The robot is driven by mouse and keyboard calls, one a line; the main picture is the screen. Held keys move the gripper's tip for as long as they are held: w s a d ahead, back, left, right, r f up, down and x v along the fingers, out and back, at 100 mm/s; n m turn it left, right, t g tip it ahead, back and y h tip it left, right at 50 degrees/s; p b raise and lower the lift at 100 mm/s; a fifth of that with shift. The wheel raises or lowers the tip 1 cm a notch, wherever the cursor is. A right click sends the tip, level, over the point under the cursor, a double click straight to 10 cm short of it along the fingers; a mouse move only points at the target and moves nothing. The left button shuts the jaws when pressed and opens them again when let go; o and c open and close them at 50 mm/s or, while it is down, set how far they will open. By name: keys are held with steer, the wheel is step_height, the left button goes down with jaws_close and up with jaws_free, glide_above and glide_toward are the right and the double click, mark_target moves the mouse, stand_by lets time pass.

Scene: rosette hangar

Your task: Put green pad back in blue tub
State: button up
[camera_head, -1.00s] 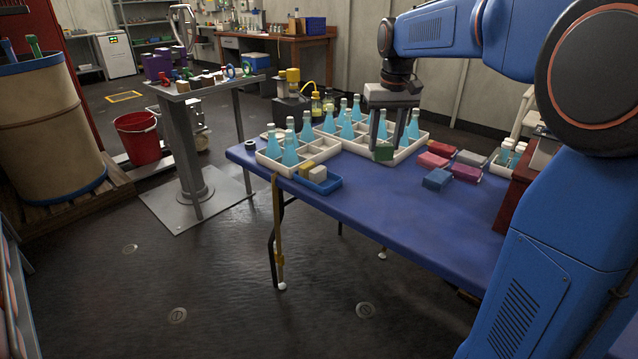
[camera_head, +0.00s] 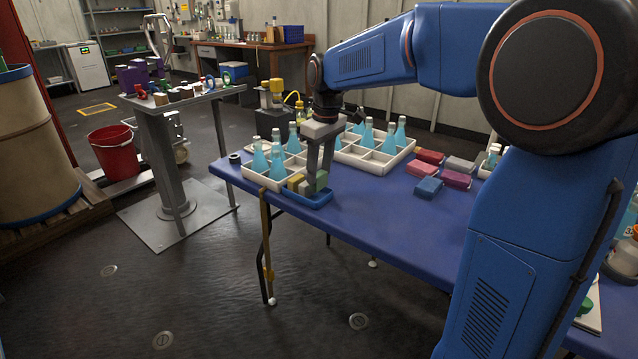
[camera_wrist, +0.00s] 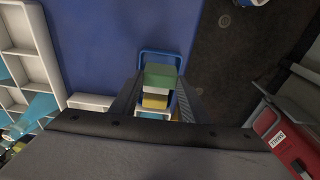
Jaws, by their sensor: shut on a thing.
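The green pad (camera_head: 321,180) is between the fingers of my gripper (camera_head: 319,178), which is shut on it. It is over the blue tub (camera_head: 318,203) near the table's front left corner. The wrist view shows the green pad (camera_wrist: 161,74) in front of the tub's rim (camera_wrist: 160,52). I cannot tell whether the pad touches the tub floor. A yellow pad (camera_head: 295,182) sits in the tub beside it; a yellow block also shows below the green pad in the wrist view (camera_wrist: 155,102). The fingers partly hide the tub's contents.
White divided trays (camera_head: 262,178) with blue-liquid flasks stand just behind the tub.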

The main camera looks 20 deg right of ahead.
mark_target(321, 174)
steer(key=shift+f, duration=2)
steer(key=shift+f, duration=0.1)
steer(key=o, duration=1.1)
step_height(321, 174, up, 12)
steer(key=s, duration=0.1)
steer(key=s+d+f+m+t, duration=0.1)
steer(key=s+d+f+m, duration=0.1)
steer(key=s, duration=0.6)
steer(key=s+d+f+m+t, duration=0.1)
steer(key=s+d, duration=0.2)
steer(key=s, duration=0.6)
steer(key=s+f+m, duration=0.1)
steer(key=s+f, duration=0.3)
steer(key=s, duration=0.1)
steer(key=s+d+f+m+t, duration=0.1)
steer(key=s+f, duration=0.2)
steer(key=s, duration=0.2)
steer(key=s+d+f+m, duration=0.1)
steer(key=s+f+m, duration=0.1)
steer(key=s+f, duration=0.2)
steer(key=shift+s+f+t+h, duration=0.3)
steer(key=shift+s+h, duration=0.1)
steer(key=shift+s, duration=0.35)
